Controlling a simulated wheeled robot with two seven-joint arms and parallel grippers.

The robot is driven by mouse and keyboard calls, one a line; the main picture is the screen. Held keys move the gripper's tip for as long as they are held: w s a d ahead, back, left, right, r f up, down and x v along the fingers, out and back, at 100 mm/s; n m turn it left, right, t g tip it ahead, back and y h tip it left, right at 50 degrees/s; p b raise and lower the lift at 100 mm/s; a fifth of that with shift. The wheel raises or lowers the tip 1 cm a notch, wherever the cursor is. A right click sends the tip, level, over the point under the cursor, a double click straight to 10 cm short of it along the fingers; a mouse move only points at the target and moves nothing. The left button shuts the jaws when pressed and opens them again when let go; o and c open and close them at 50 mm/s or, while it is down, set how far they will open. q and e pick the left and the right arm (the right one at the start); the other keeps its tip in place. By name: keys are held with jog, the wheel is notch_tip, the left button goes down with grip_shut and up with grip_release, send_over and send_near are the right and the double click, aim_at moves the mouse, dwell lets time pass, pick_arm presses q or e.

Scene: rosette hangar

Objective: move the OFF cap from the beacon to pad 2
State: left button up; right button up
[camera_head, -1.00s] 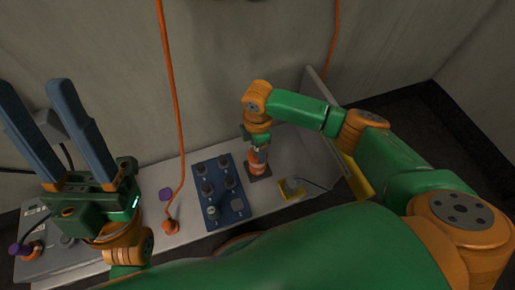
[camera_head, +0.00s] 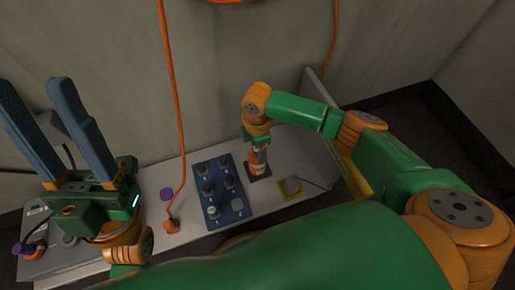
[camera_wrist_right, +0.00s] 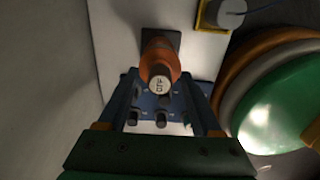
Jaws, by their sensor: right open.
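The beacon (camera_head: 258,167) is an orange cylinder on a dark square base, standing on the pale bench. In the right wrist view the beacon (camera_wrist_right: 158,52) carries a pale round cap (camera_wrist_right: 160,84) lettered OFF on its end. My right gripper (camera_head: 259,146) is over the beacon. In its wrist view the right gripper (camera_wrist_right: 161,82) is open, with a finger on each side of the cap and no visible contact. My left gripper (camera_head: 32,84) is open and empty, raised at the left with its fingers upward. I cannot make out which surface is pad 2.
A blue panel (camera_head: 211,174) with several dark knobs lies left of the beacon. A yellow-edged square (camera_head: 287,194) with a grey cabled piece is at its right. An orange cable (camera_head: 172,90) hangs to the bench (camera_head: 184,173). A purple piece (camera_head: 166,194) lies beside it.

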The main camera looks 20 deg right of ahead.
dwell(0.3)
jog(key=shift+p, duration=0.45)
jog(key=shift+c, duration=0.2)
grip_shut()
jog(key=shift+r, duration=0.1)
dwell(1.0)
jog(key=shift+r+p, duration=2.95)
jog(key=shift+p, duration=0.75)
